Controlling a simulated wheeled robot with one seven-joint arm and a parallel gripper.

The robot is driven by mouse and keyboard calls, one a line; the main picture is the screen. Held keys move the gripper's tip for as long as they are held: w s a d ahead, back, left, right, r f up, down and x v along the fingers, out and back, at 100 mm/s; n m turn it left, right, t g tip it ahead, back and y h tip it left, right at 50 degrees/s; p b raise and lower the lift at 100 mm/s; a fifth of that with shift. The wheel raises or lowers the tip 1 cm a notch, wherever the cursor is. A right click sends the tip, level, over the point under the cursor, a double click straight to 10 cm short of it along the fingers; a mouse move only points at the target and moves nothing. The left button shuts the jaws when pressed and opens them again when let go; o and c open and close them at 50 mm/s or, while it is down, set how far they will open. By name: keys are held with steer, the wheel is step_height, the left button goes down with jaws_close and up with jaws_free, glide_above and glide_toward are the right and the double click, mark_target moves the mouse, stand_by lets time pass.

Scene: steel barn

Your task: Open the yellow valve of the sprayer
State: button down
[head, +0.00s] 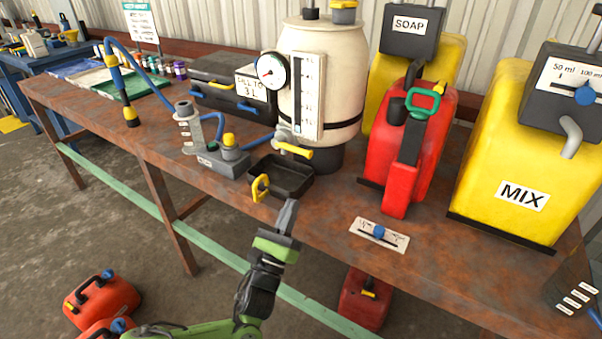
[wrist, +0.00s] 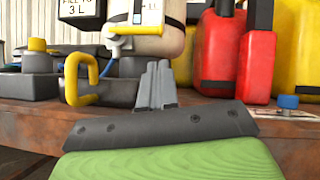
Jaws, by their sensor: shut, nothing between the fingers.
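The sprayer is a cream tank (head: 318,65) with a round dial gauge (head: 271,70) and a level strip, standing on the rusty bench. Its yellow valve lever (head: 294,149) sticks out to the right from a grey spigot low on the tank's front. In the wrist view the yellow lever (wrist: 136,30) shows above and left of my fingers. My gripper (head: 287,212) is shut and empty at the bench's front edge, below the lever and apart from it. In the wrist view its fingertips (wrist: 157,70) point toward the tank.
A black tray (head: 290,176) with a yellow handle (head: 261,188) sits under the spigot, close to my gripper. A grey pump block (head: 222,162) with a blue hose stands left. A red can (head: 428,140), yellow containers (head: 512,150) and a slider plate (head: 379,234) are right.

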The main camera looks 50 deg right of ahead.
mark_target(293, 147)
steer(key=b+x, duration=0.1)
steer(key=x, duration=0.9)
steer(key=shift+r+p, duration=0.1)
steer(key=shift+p, duration=0.2)
